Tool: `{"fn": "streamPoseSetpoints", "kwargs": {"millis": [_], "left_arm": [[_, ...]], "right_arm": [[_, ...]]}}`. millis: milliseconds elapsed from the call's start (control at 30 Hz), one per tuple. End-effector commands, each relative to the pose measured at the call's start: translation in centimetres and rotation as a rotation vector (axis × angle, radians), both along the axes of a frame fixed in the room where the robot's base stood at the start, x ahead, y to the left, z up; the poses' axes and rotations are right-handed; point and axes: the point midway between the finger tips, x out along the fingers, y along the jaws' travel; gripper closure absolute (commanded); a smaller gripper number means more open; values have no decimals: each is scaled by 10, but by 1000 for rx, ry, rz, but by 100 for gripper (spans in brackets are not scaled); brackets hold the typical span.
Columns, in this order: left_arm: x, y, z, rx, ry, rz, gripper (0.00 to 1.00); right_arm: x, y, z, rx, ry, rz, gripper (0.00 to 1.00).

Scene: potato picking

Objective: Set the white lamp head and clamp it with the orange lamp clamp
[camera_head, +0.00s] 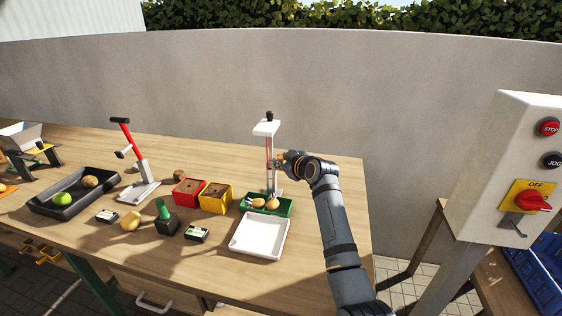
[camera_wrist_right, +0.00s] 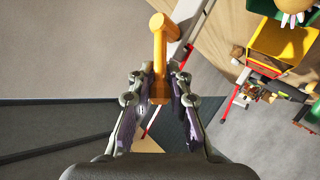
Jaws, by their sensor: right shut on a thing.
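The white lamp head (camera_head: 266,129) sits high on an upright post with a black knob on top, at the back right of the table. My right gripper (camera_head: 284,160) is beside the post, below the lamp head. In the right wrist view my right gripper (camera_wrist_right: 157,100) is shut on the orange lamp clamp (camera_wrist_right: 159,58), a bar with a rounded crosspiece at its far end. The post runs just right of the clamp there. In the head view the clamp is small and mostly hidden by the gripper. My left gripper is not in view.
A green tray (camera_head: 287,211) with potatoes stands at the post's foot, with a white tray (camera_head: 238,244) in front. Red (camera_head: 183,199) and yellow (camera_head: 209,203) boxes stand to the left. A control box (camera_head: 490,150) stands at the right.

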Motion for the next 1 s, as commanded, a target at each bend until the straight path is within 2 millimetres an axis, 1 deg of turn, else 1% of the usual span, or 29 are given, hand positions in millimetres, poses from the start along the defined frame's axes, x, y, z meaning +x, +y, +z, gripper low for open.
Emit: {"fn": "streamPoseSetpoints", "kwargs": {"millis": [33,133,200,333,400,500,833,867,967,1000], "left_arm": [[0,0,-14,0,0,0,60],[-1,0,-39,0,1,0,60],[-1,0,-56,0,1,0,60],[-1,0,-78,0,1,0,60],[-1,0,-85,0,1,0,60],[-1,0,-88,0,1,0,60],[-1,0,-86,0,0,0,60],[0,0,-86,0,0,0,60],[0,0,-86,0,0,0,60],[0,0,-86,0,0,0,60]], "right_arm": [[-2,1,-10,-8,-29,0,100],[-6,3,-18,-35,-120,1,100],[-9,3,-21,-57,-184,0,100],[-12,5,-21,-86,-274,0,100],[-14,5,-20,-97,-304,0,100],[-15,5,-17,-106,-330,0,100],[-15,5,-14,-110,-335,0,100],[-15,5,-14,-110,-335,0,80],[-15,5,-14,-110,-335,0,67],[-15,5,-14,-110,-335,0,66]]}}
